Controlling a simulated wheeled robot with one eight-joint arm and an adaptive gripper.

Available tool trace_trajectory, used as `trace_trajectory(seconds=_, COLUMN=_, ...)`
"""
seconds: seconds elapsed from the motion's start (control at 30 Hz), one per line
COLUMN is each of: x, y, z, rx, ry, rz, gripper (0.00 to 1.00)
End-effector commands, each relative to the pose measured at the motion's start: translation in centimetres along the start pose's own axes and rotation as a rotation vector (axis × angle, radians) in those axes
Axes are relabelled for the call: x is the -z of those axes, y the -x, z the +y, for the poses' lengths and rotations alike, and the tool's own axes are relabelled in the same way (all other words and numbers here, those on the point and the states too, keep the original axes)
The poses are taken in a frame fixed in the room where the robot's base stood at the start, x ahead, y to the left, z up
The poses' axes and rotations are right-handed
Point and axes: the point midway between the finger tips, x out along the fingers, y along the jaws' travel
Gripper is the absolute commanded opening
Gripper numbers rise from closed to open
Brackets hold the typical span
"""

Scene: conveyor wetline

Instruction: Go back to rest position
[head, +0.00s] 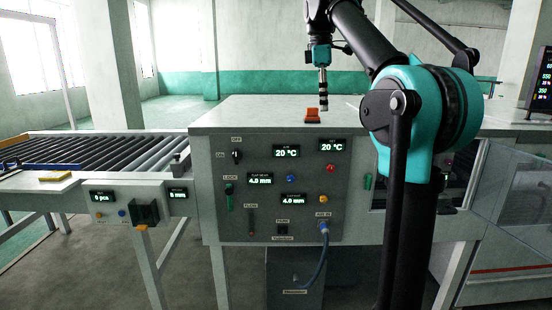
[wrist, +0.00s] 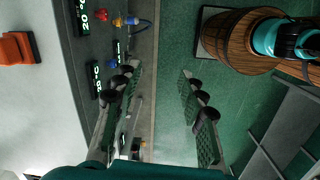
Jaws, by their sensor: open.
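My gripper (head: 323,104) hangs from the arm above the top of the grey machine cabinet (head: 255,112), close to a small orange-red block (head: 312,114) in the head view. From this angle I cannot tell the exact gap above the top. In the wrist view the two fingers of my gripper (wrist: 159,78) are spread apart with nothing between them. Floor and the cabinet's front edge show behind them. The orange-red block (wrist: 16,48) is at the far left of the wrist view, outside the fingers.
The cabinet's front panel (head: 270,222) carries displays, knobs and a blue cable (head: 318,258). A roller conveyor (head: 95,152) stands at left, with a yellow piece (head: 56,178) on its near edge. Clear panels (head: 510,205) and a monitor (head: 541,80) are at right.

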Motion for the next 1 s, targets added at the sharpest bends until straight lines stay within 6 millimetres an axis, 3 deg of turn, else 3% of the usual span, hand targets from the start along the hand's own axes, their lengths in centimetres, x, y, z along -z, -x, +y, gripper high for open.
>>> trace_trajectory(seconds=0.27, x=0.0, y=-6.6, z=0.5, rx=-0.038, ry=-0.196, rz=0.031, gripper=0.41)
trace_trajectory(seconds=0.57, x=-0.6, y=-20.3, z=-2.2, rx=-0.097, ry=-0.572, rz=0.106, gripper=0.41)
trace_trajectory(seconds=0.77, x=-1.5, y=-30.1, z=-6.9, rx=-0.125, ry=-0.830, rz=0.171, gripper=0.41)
trace_trajectory(seconds=1.0, x=-2.8, y=-41.1, z=-15.4, rx=-0.146, ry=-1.137, rz=0.259, gripper=0.41)
